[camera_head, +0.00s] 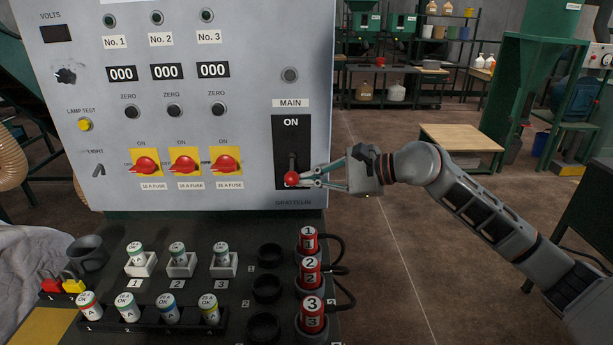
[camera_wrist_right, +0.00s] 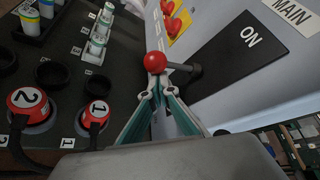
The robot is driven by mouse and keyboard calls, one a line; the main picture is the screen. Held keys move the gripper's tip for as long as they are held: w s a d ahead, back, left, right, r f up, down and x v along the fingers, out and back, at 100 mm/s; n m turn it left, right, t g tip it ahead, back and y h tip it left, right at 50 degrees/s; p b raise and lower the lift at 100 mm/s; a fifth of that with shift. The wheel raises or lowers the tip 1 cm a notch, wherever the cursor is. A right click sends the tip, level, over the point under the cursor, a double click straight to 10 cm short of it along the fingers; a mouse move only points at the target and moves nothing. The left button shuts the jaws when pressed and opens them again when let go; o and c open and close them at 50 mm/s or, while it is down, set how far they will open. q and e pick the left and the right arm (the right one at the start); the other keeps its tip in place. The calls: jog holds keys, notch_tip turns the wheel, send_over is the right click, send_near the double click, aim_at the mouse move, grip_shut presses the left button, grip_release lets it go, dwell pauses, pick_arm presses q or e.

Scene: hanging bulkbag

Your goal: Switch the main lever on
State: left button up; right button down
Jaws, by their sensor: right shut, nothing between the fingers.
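The main lever, with a red ball knob (camera_head: 291,179), sits on a black plate (camera_head: 305,130) marked ON at its top, under the MAIN label. The knob is near the plate's lower end, away from the ON word. My right gripper (camera_head: 303,179) reaches in from the right with its fingertips at the knob. In the right wrist view, the fingers (camera_wrist_right: 155,92) come together right at the red knob (camera_wrist_right: 155,62), with nothing seen between them. I cannot tell whether the tips touch the knob. My left gripper is not in view.
Red rotary switches (camera_head: 184,163) on yellow plates are left of the lever. Below, a dark console (camera_head: 190,255) carries several labelled fuses, black sockets (camera_head: 267,287) and red numbered plugs (camera_head: 311,275) with cables. Open floor (camera_head: 390,240) lies to the right of the panel.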

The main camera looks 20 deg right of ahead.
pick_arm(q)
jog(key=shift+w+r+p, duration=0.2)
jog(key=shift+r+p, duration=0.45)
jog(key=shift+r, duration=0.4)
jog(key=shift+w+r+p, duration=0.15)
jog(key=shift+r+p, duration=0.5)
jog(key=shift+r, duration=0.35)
pick_arm(e)
jog(key=shift+s+a+r+m+g, duration=0.1)
jog(key=shift+r+m+g, duration=0.95)
jog(key=shift+r, duration=0.15)
jog(key=shift+s+r+m+g, duration=0.1)
jog(key=shift+r+m+g, duration=0.9)
jog(key=shift+r, duration=0.3)
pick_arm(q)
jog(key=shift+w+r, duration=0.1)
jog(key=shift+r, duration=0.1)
pick_arm(e)
jog(key=shift+r, duration=0.1)
